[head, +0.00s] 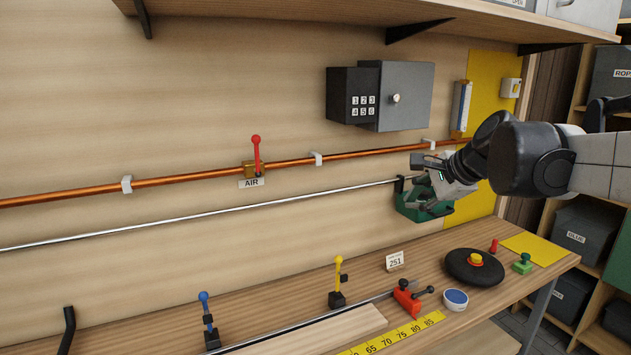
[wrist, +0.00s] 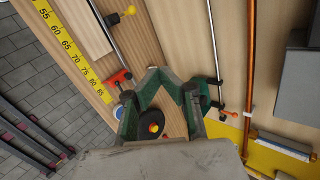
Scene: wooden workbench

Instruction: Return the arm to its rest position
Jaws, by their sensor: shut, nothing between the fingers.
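My gripper (head: 420,163) is at the right of the head view, raised above the bench and in front of the back wall. My arm reaches in from the right edge. In the wrist view my gripper (wrist: 163,75) has its fingers brought together, with nothing between the tips. A green part (head: 425,204) shows just below the gripper in the head view, by the right end of the silver rod. I cannot tell whether they touch.
A copper pipe (head: 205,175) with a red AIR lever (head: 256,152) runs along the wall. A grey lockbox (head: 405,95) hangs above. A black disc (head: 458,272) with a button, a red clamp (head: 408,300) and a blue-topped cup (head: 455,299) are on the bench below.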

